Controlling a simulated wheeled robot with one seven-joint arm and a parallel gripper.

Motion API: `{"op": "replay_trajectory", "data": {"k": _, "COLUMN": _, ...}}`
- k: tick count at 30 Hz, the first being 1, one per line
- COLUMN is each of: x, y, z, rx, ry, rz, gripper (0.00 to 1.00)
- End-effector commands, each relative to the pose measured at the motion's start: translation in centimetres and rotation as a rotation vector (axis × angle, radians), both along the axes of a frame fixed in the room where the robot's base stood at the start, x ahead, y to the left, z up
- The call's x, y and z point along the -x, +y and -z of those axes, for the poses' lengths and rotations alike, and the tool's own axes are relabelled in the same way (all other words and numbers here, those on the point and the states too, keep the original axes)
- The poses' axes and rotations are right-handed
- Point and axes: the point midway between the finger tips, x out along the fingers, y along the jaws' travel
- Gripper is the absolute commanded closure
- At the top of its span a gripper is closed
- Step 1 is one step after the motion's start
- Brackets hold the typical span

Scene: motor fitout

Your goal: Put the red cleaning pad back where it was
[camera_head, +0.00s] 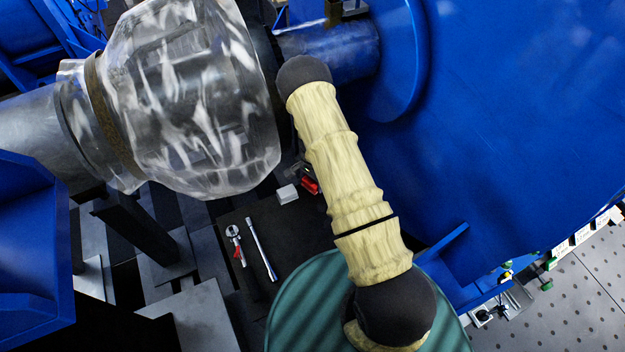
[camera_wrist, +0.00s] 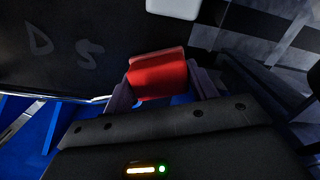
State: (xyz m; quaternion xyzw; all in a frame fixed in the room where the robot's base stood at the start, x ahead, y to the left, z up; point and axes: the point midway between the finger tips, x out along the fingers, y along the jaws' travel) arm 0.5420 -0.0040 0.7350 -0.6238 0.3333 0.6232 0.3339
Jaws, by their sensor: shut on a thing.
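The red cleaning pad (camera_wrist: 158,75) sits between the two fingers of my gripper (camera_wrist: 160,88) in the wrist view. The fingers are shut on it, one at each side. In the head view only a small part of the red pad (camera_head: 310,185) shows, left of my covered forearm, and my gripper is mostly hidden there. The pad is close to a dark surface (camera_wrist: 60,50) with pale letters. I cannot tell whether the pad touches that surface.
A white block (camera_head: 287,194) lies near the pad; it also shows in the wrist view (camera_wrist: 172,8). A ratchet (camera_head: 236,245) and a metal bar (camera_head: 261,248) lie on a dark board. A clear-wrapped shaft part (camera_head: 200,100) and a large blue housing (camera_head: 520,120) stand close by.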

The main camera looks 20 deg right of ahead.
Motion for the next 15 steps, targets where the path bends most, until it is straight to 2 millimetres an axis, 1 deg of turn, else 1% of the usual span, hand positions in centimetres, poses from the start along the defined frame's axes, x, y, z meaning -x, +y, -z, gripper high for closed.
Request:
{"op": "replay_trajectory", "data": {"k": 1, "x": 0.01, "y": 0.01, "z": 0.29, "rx": 0.000, "ry": 0.000, "rz": 0.000, "gripper": 0.64}}
{"op": "replay_trajectory", "data": {"k": 2, "x": 0.01, "y": 0.01, "z": 0.27, "rx": 0.000, "ry": 0.000, "rz": 0.000, "gripper": 0.41}}
{"op": "replay_trajectory", "data": {"k": 3, "x": 0.01, "y": 0.01, "z": 0.18, "rx": 0.000, "ry": 0.000, "rz": 0.000, "gripper": 0.33}}
{"op": "replay_trajectory", "data": {"k": 5, "x": 0.01, "y": 0.01, "z": 0.18, "rx": 0.000, "ry": 0.000, "rz": 0.000, "gripper": 0.21}}
{"op": "replay_trajectory", "data": {"k": 15, "x": 0.01, "y": 0.01, "z": -0.03, "rx": 0.000, "ry": 0.000, "rz": 0.000, "gripper": 0.21}}
